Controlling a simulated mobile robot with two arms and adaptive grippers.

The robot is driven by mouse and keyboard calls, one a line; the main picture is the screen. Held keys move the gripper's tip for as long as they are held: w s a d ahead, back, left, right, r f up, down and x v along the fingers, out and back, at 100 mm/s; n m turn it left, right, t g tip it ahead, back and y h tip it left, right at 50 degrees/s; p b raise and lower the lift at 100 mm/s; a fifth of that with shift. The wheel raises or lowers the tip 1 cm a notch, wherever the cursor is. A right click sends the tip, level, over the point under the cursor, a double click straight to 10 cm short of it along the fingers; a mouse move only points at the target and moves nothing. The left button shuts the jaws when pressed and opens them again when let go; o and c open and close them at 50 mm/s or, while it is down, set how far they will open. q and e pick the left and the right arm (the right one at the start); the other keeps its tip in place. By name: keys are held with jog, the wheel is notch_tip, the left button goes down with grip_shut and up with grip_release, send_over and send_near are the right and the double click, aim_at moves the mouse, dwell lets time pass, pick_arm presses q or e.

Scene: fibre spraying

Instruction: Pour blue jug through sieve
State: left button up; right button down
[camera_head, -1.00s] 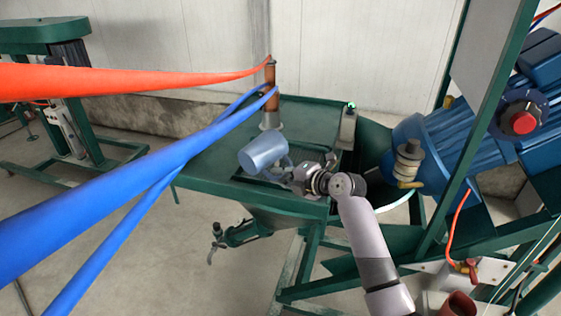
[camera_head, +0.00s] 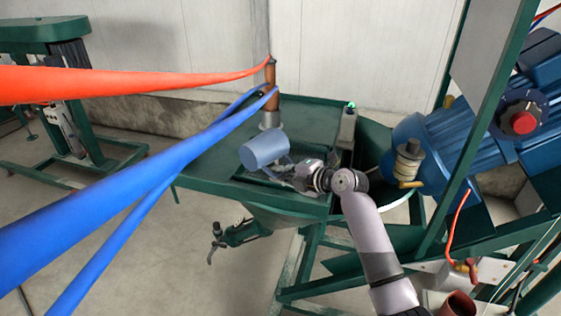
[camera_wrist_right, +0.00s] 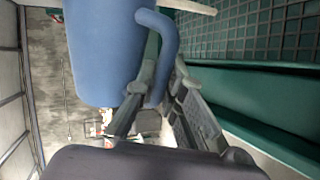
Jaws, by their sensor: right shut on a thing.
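My right gripper (camera_head: 296,173) is shut on the handle of the blue jug (camera_head: 263,149), and the jug is held tilted over the green machine's top. The jug and its handle also show large in the right wrist view (camera_wrist_right: 103,50), with the fingers (camera_wrist_right: 160,100) on the handle. The sieve appears as a dark grid (camera_wrist_right: 255,28) at the upper right of the wrist view, beside the jug. In the head view the sieve is mostly hidden behind the jug and my gripper. I cannot see any liquid flowing. My left gripper is not in view.
The green machine top (camera_head: 215,165) spreads left of the jug, with a brown and metal post (camera_head: 270,95) behind. A blue motor (camera_head: 445,140) stands at the right. Orange (camera_head: 120,82) and blue (camera_head: 130,180) hoses cross the left foreground.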

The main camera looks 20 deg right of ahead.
jog(key=shift+s+r, duration=0.2)
jog(key=shift+r, duration=0.1)
jog(key=shift+w, duration=0.2)
jog(key=shift+s+r+m, duration=0.15)
jog(key=shift+r+m, duration=0.05)
jog(key=shift+m, duration=0.1)
jog(key=shift+w, duration=0.2)
jog(key=shift+s+r+m+y, duration=0.15)
jog(key=shift+s+m+y, duration=0.05)
jog(key=shift+m+y, duration=0.1)
jog(key=shift+w+d, duration=0.15)
dwell(0.3)
